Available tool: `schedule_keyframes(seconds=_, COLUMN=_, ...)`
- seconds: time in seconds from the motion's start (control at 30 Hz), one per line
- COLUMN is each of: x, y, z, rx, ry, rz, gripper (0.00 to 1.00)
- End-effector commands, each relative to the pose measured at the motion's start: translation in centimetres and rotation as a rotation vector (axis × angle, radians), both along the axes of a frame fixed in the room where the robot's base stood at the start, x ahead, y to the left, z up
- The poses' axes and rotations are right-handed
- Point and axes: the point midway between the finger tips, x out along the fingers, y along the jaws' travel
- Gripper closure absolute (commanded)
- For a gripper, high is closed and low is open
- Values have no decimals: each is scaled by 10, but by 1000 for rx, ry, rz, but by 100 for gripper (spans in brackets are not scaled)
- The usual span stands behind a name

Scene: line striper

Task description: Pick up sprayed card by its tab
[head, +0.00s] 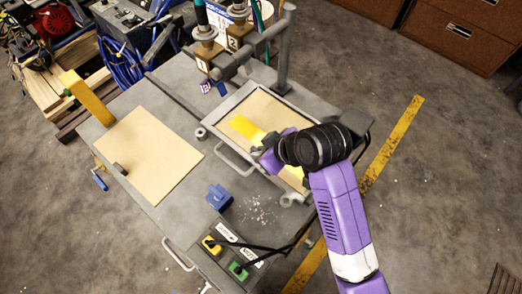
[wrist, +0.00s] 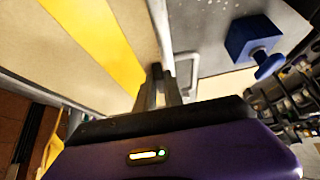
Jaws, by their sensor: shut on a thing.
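The sprayed card (head: 265,112) is tan with a yellow stripe and lies in the grey framed tray (head: 222,108) on the cart top. In the wrist view the card (wrist: 60,62) fills the upper left, its stripe running diagonally. My gripper (wrist: 165,78) is at the card's edge with its fingers together, shut on the card. The tab itself is hidden between or behind the fingers. In the head view my purple wrist covers the lower part of the card and the fingertips.
A plain tan sheet (head: 148,147) lies on the left of the cart. A blue block (head: 218,198) stands near the front, beside pale crumbs. A control box with yellow and green buttons (head: 237,268) is at the front. Spray heads and a grey post (head: 283,55) stand behind the tray.

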Motion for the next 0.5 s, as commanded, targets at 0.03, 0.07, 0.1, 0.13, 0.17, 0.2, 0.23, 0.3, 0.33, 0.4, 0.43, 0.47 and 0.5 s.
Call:
schedule_keyframes(seconds=0.03, x=0, y=0, z=0, rx=0, ry=0, rz=0, gripper=100)
schedule_keyframes(seconds=0.07, x=0, y=0, z=0, rx=0, ry=0, rz=0, gripper=100)
schedule_keyframes(seconds=0.1, x=0, y=0, z=1, rx=0, ry=0, rz=0, gripper=100)
schedule_keyframes(seconds=0.13, x=0, y=0, z=1, rx=0, ry=0, rz=0, gripper=100)
schedule_keyframes(seconds=0.17, x=0, y=0, z=2, rx=0, ry=0, rz=0, gripper=100)
schedule_keyframes(seconds=0.2, x=0, y=0, z=3, rx=0, ry=0, rz=0, gripper=100)
schedule_keyframes(seconds=0.23, x=0, y=0, z=4, rx=0, ry=0, rz=0, gripper=100)
schedule_keyframes(seconds=0.3, x=0, y=0, z=7, rx=0, ry=0, rz=0, gripper=100)
schedule_keyframes(seconds=0.33, x=0, y=0, z=8, rx=0, ry=0, rz=0, gripper=100)
schedule_keyframes(seconds=0.4, x=0, y=0, z=10, rx=0, ry=0, rz=0, gripper=100)
schedule_keyframes(seconds=0.43, x=0, y=0, z=11, rx=0, ry=0, rz=0, gripper=100)
schedule_keyframes(seconds=0.47, x=0, y=0, z=12, rx=0, ry=0, rz=0, gripper=100)
schedule_keyframes(seconds=0.5, x=0, y=0, z=14, rx=-1, ry=-1, rz=-1, gripper=100)
